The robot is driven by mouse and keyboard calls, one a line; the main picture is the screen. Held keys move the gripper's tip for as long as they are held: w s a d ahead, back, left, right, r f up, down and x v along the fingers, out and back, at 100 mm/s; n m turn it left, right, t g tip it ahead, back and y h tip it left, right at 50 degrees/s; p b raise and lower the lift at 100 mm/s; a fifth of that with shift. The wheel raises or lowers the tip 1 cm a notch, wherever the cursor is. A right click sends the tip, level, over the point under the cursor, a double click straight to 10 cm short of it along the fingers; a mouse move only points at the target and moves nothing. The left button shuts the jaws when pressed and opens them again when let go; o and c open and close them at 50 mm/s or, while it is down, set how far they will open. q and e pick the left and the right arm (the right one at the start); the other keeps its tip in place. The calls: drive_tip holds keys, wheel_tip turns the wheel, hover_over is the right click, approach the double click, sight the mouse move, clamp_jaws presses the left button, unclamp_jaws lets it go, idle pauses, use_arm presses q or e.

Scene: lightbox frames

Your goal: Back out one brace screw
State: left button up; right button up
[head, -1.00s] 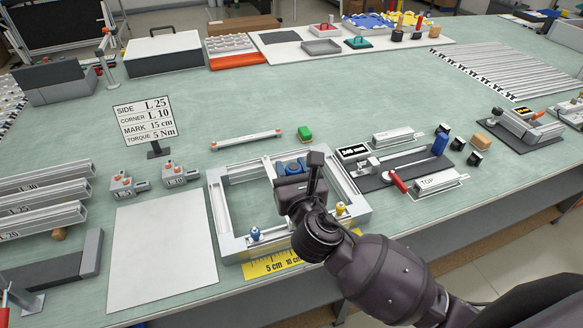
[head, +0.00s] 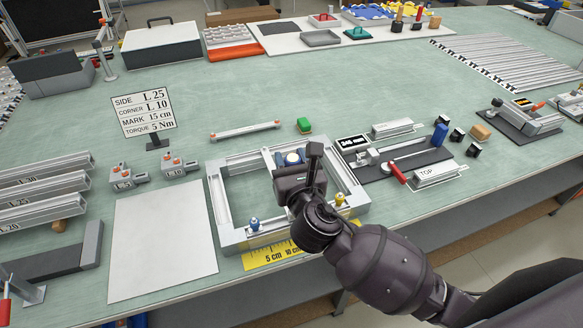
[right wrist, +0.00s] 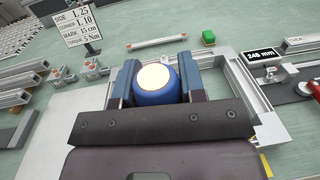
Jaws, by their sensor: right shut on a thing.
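My right gripper (head: 292,160) is over the back part of the square aluminium frame (head: 214,200). It is shut on a blue round piece with a cream top, which shows between the jaws in the right wrist view (right wrist: 155,80). The lower end of this piece is hidden, so I cannot tell whether it touches a screw. A light bar (head: 268,160) inside the frame shows just left of the gripper. A blue-topped fitting (head: 254,224) and a yellow one (head: 340,198) stand on the frame's near side. My left gripper is not in view.
A loose bar with orange ends (head: 246,131) and a green block (head: 304,125) lie behind the frame. A sign (head: 143,115) stands back left, a white panel (head: 162,240) lies left, and a dark measuring fixture (head: 435,157) lies right.

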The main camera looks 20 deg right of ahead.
drive_tip(key=shift+f, duration=0.2)
idle(0.4)
drive_tip(key=shift+r+p, duration=0.95)
drive_tip(key=shift+r, duration=1.7)
drive_tip(key=shift+d, duration=0.1)
